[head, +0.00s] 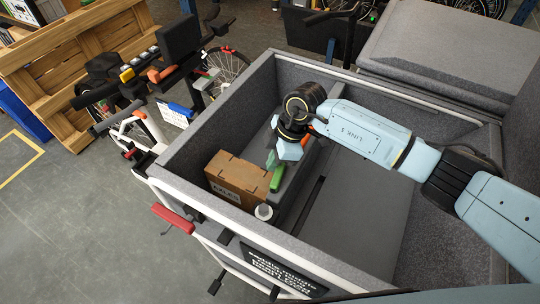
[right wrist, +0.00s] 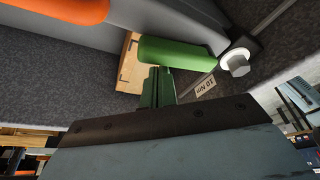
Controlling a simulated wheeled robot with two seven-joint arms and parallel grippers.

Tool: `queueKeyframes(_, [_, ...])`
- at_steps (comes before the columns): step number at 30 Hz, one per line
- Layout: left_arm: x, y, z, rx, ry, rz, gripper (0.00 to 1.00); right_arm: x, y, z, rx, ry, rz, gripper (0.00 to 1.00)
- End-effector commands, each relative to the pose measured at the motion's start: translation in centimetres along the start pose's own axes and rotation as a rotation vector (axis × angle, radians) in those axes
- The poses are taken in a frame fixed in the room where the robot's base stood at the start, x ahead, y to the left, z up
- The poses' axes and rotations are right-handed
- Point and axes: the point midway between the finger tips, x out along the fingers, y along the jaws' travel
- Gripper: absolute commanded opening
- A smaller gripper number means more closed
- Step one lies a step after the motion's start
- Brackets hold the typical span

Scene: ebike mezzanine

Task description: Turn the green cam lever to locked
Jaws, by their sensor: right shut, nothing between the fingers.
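The green cam lever (head: 277,179) is inside the grey cargo box, beside the cardboard box. In the right wrist view its green handle (right wrist: 180,52) lies across the upper middle, ending near a pale hex bolt (right wrist: 237,62). My right gripper (head: 271,160) is inside the cargo box, at the upper end of the lever. Its dark green fingers (right wrist: 158,86) are shut and empty, their tips close to the handle's underside in the wrist view. I cannot tell whether they touch it. My left gripper is not in view.
An orange handle (head: 306,138) is close to my right gripper and also shows in the wrist view (right wrist: 50,12). A cardboard box (head: 237,180) stands left of the lever. The grey cargo box wall (head: 215,125) surrounds this area. The floor panel (head: 345,215) to the right is clear.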

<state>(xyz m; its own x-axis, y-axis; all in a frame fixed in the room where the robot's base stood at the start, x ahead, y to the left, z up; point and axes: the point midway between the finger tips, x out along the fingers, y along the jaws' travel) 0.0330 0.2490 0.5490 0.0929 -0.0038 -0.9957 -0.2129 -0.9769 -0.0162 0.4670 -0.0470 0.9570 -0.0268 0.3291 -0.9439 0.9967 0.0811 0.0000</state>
Motion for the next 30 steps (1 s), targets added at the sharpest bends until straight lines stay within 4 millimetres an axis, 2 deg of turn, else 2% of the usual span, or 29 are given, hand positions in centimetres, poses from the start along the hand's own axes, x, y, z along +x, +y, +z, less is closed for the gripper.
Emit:
queueKeyframes(6, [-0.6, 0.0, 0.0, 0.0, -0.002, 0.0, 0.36, -0.1, -0.1, 0.3, -0.001, -0.002, 0.0, 0.0])
queueKeyframes(23, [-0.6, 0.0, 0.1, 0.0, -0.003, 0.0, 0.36, -0.1, 0.0, 0.6, 0.001, -0.005, 0.0, 0.0])
queueKeyframes(26, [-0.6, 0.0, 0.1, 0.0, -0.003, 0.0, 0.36, 0.0, 0.1, 0.2, 0.002, -0.004, 0.0, 0.0])
queueKeyframes(30, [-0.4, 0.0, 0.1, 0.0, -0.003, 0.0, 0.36, 0.5, 0.7, -1.3, 0.005, -0.001, 0.001, 0.0])
